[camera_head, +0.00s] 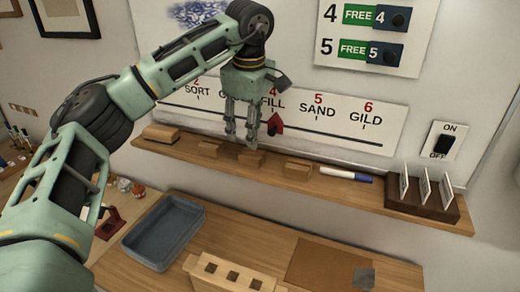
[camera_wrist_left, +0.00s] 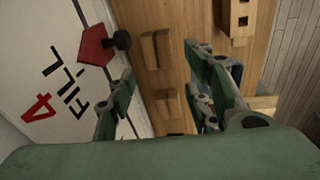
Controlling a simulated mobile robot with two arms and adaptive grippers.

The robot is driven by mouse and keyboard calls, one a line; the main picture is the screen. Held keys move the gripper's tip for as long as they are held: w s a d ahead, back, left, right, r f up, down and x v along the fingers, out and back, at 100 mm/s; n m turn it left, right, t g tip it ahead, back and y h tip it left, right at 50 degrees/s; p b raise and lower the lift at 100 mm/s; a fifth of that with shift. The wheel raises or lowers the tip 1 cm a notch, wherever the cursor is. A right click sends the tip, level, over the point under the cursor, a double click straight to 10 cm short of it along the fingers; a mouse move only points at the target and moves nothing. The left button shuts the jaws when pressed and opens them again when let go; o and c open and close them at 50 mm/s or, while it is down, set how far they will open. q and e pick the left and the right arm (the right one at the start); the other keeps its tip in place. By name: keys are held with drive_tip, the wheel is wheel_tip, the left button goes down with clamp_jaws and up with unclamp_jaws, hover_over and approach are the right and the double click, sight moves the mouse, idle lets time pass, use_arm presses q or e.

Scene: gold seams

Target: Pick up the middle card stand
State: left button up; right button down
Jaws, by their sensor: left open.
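Three small wooden card stands sit in a row on the wall shelf: the left one (camera_head: 208,148), the middle one (camera_head: 252,158) and the right one (camera_head: 298,169). My left gripper (camera_head: 240,138) points down above the shelf, around the gap between the left and middle stands, and is open and empty. I cannot tell the exact height gap. My right gripper is not in view.
The shelf (camera_head: 400,205) also bears an eraser-like block (camera_head: 162,133), a blue-capped marker (camera_head: 345,175) and a dark rack (camera_head: 430,205) with white cards. A red arrow marker (camera_head: 274,125) sticks out from the wall panel close to the gripper. A blue-grey tray (camera_head: 132,258) is below.

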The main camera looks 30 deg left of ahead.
sight(252, 154)
use_arm(q)
drive_tip(key=shift+w+f, duration=0.7)
drive_tip(key=shift+f, duration=0.1)
drive_tip(key=shift+s+f+p, duration=0.2)
drive_tip(key=shift+f+p, duration=0.1)
drive_tip(key=shift+p, duration=0.15)
drive_tip(key=shift+s+f+p, duration=0.45)
drive_tip(key=shift+f+p, duration=0.2)
drive_tip(key=shift+p, duration=0.1)
drive_tip(key=f, duration=0.1)
drive_tip(key=f+p, duration=0.1)
drive_tip(key=shift+w+f, duration=0.6)
drive_tip(key=shift+f, duration=0.35)
drive_tip(key=shift+c, duration=0.9)
drive_tip(key=c, duration=0.6)
drive_tip(key=shift+c, duration=0.8)
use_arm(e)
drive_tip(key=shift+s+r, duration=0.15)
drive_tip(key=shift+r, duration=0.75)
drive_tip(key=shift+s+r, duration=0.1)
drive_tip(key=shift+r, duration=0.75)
